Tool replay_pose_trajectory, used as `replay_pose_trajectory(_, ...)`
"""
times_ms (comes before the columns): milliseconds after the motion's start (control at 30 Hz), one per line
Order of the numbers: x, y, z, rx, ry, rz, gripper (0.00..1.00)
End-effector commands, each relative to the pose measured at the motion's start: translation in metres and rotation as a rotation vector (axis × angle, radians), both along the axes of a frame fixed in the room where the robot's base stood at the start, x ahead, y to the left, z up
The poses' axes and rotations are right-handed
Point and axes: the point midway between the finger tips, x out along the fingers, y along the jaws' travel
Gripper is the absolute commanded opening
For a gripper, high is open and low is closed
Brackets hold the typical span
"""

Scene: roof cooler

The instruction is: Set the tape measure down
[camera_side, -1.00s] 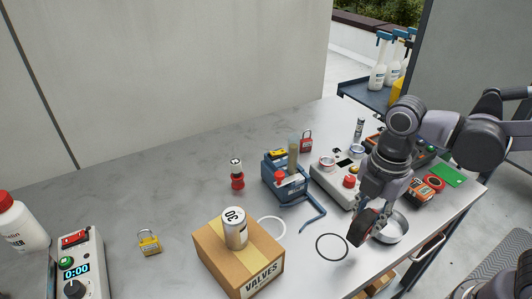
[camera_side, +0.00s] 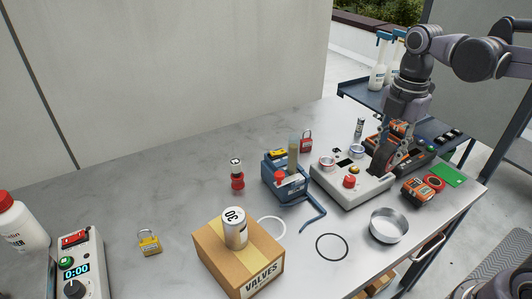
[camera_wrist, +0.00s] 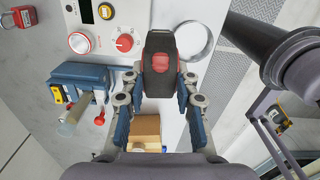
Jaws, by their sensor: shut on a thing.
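My gripper (camera_side: 394,146) is shut on the tape measure (camera_side: 382,160), a dark rounded case with red parts. In the side view it hangs over the right end of the grey control box (camera_side: 345,190); a gap beneath it is hard to judge. In the wrist view the tape measure (camera_wrist: 160,48) shows as a black case with red patches between the two fingers (camera_wrist: 158,82).
A round metal dish (camera_side: 389,226) stands near the bench's front edge, with a black ring (camera_side: 331,247) to its left. Orange-and-black items (camera_side: 418,192) and a green board (camera_side: 447,175) lie at right. A blue vise (camera_side: 287,180) stands left of the control box.

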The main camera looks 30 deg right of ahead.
Motion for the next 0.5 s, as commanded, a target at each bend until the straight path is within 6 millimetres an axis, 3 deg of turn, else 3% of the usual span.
replay_pose_trajectory(100,0.033,-0.020,0.008,0.000,0.001,-0.016,0.00)
replay_pose_trajectory(500,0.126,-0.103,0.007,0.000,0.003,-0.058,0.00)
